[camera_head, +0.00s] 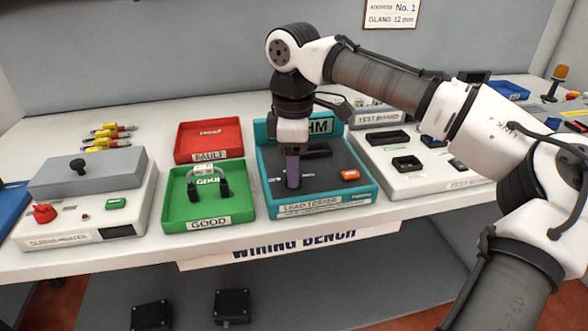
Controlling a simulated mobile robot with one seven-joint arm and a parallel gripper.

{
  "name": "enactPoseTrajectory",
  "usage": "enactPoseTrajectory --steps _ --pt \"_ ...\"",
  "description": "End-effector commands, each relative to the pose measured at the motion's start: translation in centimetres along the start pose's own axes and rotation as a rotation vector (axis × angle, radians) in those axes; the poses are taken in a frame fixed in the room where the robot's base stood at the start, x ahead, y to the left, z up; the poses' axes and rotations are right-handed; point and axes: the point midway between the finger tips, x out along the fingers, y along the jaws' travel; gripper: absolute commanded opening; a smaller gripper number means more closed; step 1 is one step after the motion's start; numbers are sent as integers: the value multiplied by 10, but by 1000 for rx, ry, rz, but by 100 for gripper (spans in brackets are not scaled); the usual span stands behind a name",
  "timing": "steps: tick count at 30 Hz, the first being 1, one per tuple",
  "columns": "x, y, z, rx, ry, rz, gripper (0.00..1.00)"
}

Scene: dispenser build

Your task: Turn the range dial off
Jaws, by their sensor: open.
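The lead tester (272,196) is a teal box with a dark grey face, standing at the middle of the bench. My gripper (293,184) points straight down over the front middle of that face, with its purplish fingers low and close to the panel. The jaws are open, seen edge-on. The range dial cannot be made out; the gripper covers that part of the panel. I cannot tell whether the fingers touch anything. An orange button (349,174) is to the right of the fingers. A dark slot (318,151) is behind them.
A green GOOD tray (208,223) with a dark-ended lead and a red FAULT tray (208,141) stand left of the tester. A sleeve heater (85,197) with a red knob is at far left. A test board (425,158) stands close on the right, beneath my arm.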

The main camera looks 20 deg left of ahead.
Motion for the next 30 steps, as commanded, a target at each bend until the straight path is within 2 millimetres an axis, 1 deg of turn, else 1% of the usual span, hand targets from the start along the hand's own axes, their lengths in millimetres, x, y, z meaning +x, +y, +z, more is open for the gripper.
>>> enactPoseTrajectory --steps 3,6,14,17,24,30 --pt "11 0 0 1 -1 0 53" --pt "15 0 0 0 0 0 53" --pt "16 0 0 0 0 0 53" --pt "16 0 0 0 0 0 41" --pt "16 0 0 0 0 0 10" --pt "15 0 0 -12 2 0 9"
